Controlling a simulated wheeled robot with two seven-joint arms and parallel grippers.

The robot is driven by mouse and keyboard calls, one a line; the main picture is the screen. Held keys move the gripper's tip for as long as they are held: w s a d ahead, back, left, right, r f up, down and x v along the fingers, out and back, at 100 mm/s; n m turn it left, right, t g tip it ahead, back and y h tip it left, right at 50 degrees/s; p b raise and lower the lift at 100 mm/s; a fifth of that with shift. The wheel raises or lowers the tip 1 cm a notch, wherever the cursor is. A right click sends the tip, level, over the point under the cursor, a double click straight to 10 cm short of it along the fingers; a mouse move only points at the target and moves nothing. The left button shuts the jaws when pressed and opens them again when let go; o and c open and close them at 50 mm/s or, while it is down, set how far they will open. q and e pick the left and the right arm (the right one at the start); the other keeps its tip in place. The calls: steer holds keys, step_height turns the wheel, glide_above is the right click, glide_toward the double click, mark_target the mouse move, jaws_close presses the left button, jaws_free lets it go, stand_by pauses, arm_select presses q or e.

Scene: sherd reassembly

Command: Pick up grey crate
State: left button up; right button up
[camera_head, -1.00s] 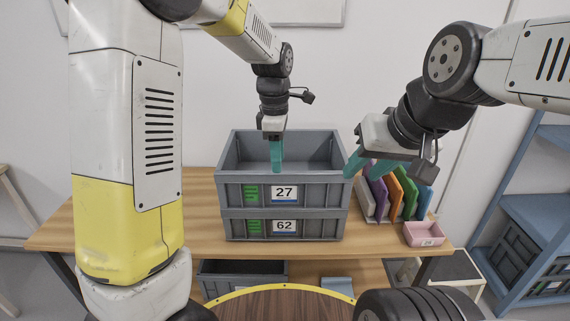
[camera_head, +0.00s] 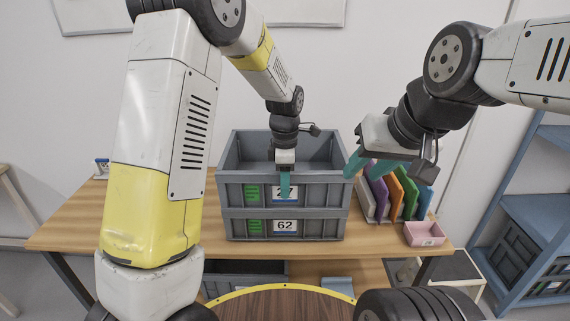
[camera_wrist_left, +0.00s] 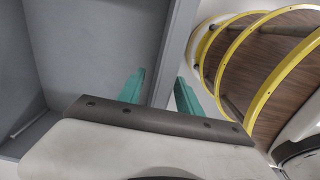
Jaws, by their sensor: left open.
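A grey crate (camera_head: 240,203) labelled 27 is stacked on another grey crate (camera_head: 325,230) labelled 62, on the wooden table. The top crate is open and its visible interior looks empty. My left gripper (camera_head: 285,190) is open at the front wall of the top crate, with a teal finger in front of the label and partly covering it. In the left wrist view, the teal fingers (camera_wrist_left: 162,90) stand on either side of the crate's wall (camera_wrist_left: 172,55). My right gripper (camera_head: 355,170) is by the top crate's right side; its finger gap is unclear.
The table (camera_head: 80,220) is mostly clear at left. A blue shelf (camera_head: 530,215) with dark crates is at far right. Another grey crate (camera_head: 245,268) sits below the tabletop.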

arm_select(q)
steer(key=shift+c, duration=0.4)
jaws_close()
steer(key=shift+w+r, duration=0.1)
stand_by(0.8)
